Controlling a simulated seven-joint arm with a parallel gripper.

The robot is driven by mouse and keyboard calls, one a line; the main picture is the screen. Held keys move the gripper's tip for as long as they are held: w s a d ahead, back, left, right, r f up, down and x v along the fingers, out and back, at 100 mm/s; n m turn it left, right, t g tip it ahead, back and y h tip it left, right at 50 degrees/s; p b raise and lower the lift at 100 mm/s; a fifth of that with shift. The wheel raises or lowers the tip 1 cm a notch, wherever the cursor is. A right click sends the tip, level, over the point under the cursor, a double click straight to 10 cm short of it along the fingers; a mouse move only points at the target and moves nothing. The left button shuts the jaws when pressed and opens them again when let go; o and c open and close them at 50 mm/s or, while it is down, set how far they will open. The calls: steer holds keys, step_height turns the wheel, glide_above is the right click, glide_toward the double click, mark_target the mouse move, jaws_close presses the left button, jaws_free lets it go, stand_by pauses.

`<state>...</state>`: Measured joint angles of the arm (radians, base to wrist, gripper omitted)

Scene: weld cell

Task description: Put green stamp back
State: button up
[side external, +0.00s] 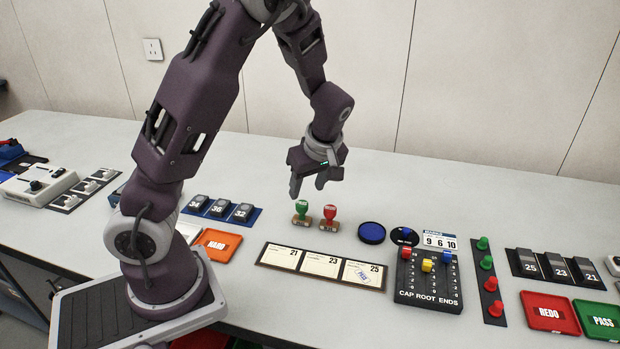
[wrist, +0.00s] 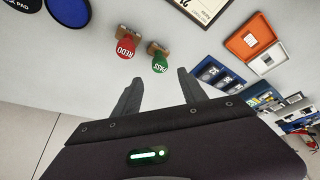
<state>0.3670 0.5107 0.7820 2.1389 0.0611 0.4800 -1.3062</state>
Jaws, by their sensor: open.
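The green stamp (side external: 301,209) stands upright on a small wooden block beside the red stamp (side external: 329,213), behind the card board. In the wrist view the green stamp (wrist: 159,62) has PASS on its handle, and the red stamp (wrist: 126,46) has REDO. My gripper (side external: 308,190) hangs above and close to the green stamp. It is open, and nothing shows between its fingers. In the wrist view my gripper's two fingers (wrist: 161,88) are spread, with both stamps beyond the tips.
A card board (side external: 322,266) lies in front of the stamps, with a blue mark on card 25. A blue ink pad (side external: 371,232) and slider panel (side external: 428,281) are to the right. Red REDO (side external: 549,313) and green PASS (side external: 601,321) trays lie far right. An orange tray (side external: 217,244) lies left.

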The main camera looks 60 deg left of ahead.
steer(key=s+d+r+m+t+h, duration=0.2)
steer(key=s+d+r+m+h, duration=0.3)
steer(key=d+r, duration=0.5)
steer(key=s+d+r+m+t, duration=0.1)
steer(key=s+d+r+m, duration=0.2)
steer(key=s+m, duration=0.3)
steer(key=s+d+r+m+t, duration=0.2)
steer(key=s+d+r+m, duration=0.1)
steer(key=s+m, duration=0.3)
steer(key=shift+s+d+m, duration=0.35)
steer(key=shift+s+m, duration=0.05)
steer(key=shift+m, duration=0.1)
